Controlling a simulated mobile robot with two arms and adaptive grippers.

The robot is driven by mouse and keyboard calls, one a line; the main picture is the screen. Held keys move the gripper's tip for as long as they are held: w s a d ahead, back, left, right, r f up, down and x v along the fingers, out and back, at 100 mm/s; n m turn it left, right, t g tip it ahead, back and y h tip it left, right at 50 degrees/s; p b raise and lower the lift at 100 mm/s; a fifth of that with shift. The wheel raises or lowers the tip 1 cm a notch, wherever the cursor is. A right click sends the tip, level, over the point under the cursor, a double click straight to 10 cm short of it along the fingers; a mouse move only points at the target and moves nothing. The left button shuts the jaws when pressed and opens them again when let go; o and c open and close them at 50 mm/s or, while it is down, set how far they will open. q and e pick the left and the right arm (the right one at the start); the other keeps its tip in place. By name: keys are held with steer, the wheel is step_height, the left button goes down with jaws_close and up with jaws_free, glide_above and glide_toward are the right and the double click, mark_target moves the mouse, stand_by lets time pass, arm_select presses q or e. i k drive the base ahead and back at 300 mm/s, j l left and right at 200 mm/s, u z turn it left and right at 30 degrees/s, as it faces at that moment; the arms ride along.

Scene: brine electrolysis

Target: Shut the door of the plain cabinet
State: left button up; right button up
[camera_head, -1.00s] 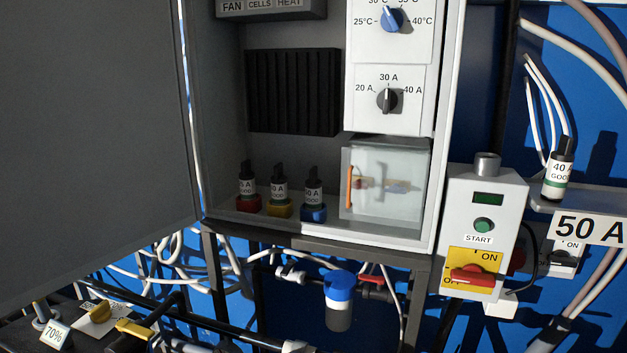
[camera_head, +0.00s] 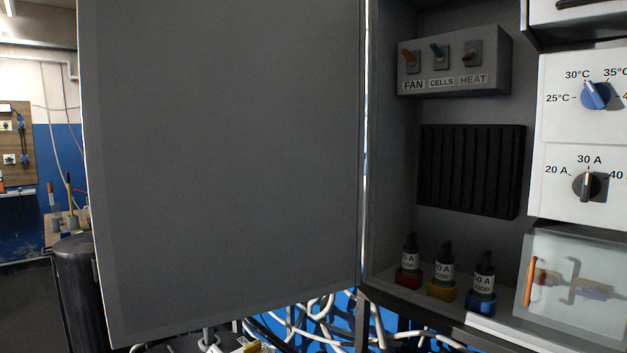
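The cabinet door (camera_head: 225,170) is a large plain grey panel. It stands open, swung out to the left of the cabinet (camera_head: 400,190), with its hinge side along the cabinet's left edge. The open cabinet shows a switch box marked FAN, CELLS and HEAT (camera_head: 455,65), a black ribbed block (camera_head: 470,170), and three labelled fuses (camera_head: 445,265) in red, yellow and blue holders.
White panels with a blue knob (camera_head: 595,95) and a black knob (camera_head: 586,186) are at the right, above a clear-covered box (camera_head: 575,285). White cables (camera_head: 310,318) hang below the cabinet. A dark cylinder (camera_head: 80,290) stands left of the door.

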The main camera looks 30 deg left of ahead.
mark_target(223, 140)
steer(key=k+l+z, duration=0.1)
steer(key=k+z, duration=0.2)
steer(key=k, duration=0.35)
steer(key=j+z, duration=0.3)
steer(key=z, duration=0.15)
steer(key=j+z, duration=0.4)
steer(key=k+j+z, duration=0.1)
steer(key=z, duration=0.35)
steer(key=k+j, duration=0.2)
steer(key=j, duration=0.3)
steer(key=k+j, duration=0.2)
steer(key=j, duration=0.3)
steer(key=k+j, duration=0.2)
steer(key=j, duration=0.3)
steer(key=k+j, duration=0.25)
steer(key=j, duration=0.25)
steer(key=k+j, duration=0.2)
steer(key=j, duration=0.35)
steer(key=k+j, duration=0.2)
steer(key=j, duration=0.3)
steer(key=k+j, duration=0.2)
steer(key=j, duration=0.3)
steer(key=k+j, duration=0.2)
steer(key=j, duration=0.3)
